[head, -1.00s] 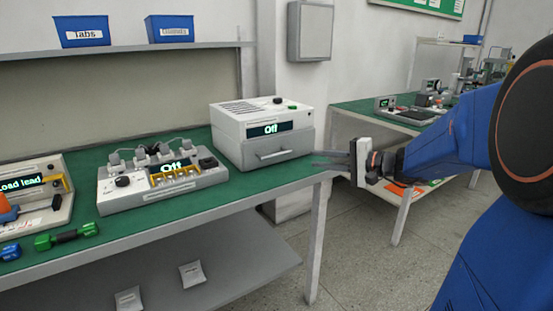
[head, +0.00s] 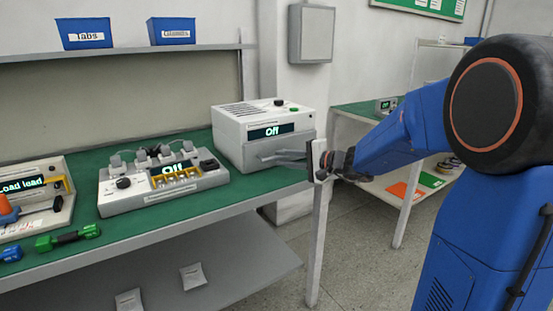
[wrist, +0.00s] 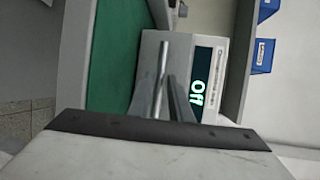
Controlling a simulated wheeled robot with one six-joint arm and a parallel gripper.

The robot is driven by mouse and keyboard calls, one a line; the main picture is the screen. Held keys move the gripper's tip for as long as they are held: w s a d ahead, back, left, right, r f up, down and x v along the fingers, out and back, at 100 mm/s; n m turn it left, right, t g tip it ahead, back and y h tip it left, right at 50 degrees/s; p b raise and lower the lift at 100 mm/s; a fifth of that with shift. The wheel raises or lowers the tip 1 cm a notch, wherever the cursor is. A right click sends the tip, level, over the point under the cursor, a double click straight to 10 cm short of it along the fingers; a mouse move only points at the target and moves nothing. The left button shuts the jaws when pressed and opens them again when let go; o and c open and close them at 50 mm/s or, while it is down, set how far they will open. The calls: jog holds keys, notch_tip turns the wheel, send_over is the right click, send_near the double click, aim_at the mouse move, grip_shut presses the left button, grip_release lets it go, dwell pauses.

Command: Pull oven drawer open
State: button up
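The oven (head: 235,125) is a white box on the green bench, its display reading "Off". Its grey drawer (head: 247,157) looks shut below the display. My gripper (head: 270,156) is in front of the drawer, fingers pointing at the handle and slightly apart, one above the other. In the wrist view the drawer's silver handle bar (wrist: 163,62) shows between the two dark fingers of my gripper (wrist: 161,80). The fingers look open around it; I cannot tell whether either touches it. In the head view the fingers mostly hide the handle.
A grey device with plugs (head: 165,185) stands left of the oven on the green bench (head: 245,187). Blue bins (head: 82,33) sit on the shelf above. The bench's front leg (head: 316,245) stands below my gripper. Open floor lies to the right.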

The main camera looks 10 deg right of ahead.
aim_at(278, 158)
jog(key=shift+x, duration=1.7)
jog(key=shift+c, duration=0.6)
grip_shut()
